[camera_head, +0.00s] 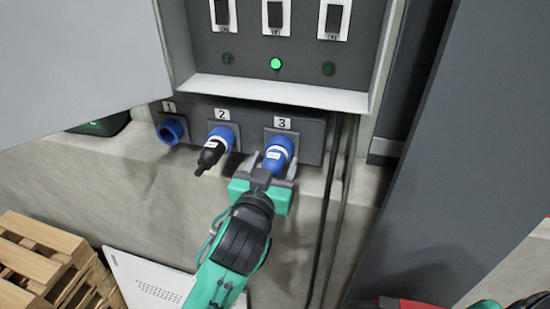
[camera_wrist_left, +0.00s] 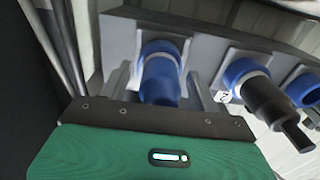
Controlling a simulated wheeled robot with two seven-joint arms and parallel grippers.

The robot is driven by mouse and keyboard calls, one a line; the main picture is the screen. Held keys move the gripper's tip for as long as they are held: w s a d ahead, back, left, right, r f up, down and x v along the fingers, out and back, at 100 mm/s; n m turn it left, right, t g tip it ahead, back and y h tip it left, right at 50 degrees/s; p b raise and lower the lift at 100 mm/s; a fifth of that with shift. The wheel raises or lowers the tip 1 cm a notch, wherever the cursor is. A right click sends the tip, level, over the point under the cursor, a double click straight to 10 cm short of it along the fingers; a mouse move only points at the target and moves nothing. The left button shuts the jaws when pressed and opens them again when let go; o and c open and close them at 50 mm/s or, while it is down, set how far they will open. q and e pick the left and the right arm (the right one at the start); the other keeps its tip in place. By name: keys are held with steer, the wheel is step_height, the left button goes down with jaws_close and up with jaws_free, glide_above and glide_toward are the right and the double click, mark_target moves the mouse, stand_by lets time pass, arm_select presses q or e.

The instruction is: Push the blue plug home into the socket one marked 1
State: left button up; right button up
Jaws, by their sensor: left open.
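The blue plug (camera_head: 276,156) sits at the socket marked 3 (camera_head: 283,124), pointing out and down; I cannot tell how deep it is. My left gripper (camera_head: 273,167) is open, its fingers on either side of this plug. In the left wrist view the blue plug (camera_wrist_left: 160,78) stands between the open fingers (camera_wrist_left: 157,92), with gaps on both sides. The socket marked 1 (camera_head: 172,131) is at the left end of the row, a blue round socket with no plug seen in it. It shows partly at the right edge of the wrist view (camera_wrist_left: 304,86). My right gripper is out of view.
A black plug (camera_head: 211,155) is in the socket marked 2 (camera_head: 222,136), between the other two. The cabinet's lower ledge (camera_head: 270,93) juts out above the row. Dark cables (camera_head: 328,205) hang just right of socket 3. Wooden pallets (camera_head: 42,255) lie lower left.

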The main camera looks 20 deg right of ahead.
arm_select(q)
steer(key=shift+c, duration=0.2)
steer(key=c, duration=1.3)
steer(key=shift+s, duration=0.1)
steer(key=shift+s+a+f, duration=0.1)
steer(key=shift+s+a, duration=0.15)
steer(key=shift+s, duration=0.05)
steer(key=shift+v, duration=0.95)
steer(key=shift+p+v, duration=0.55)
steer(key=shift+v, duration=1.1)
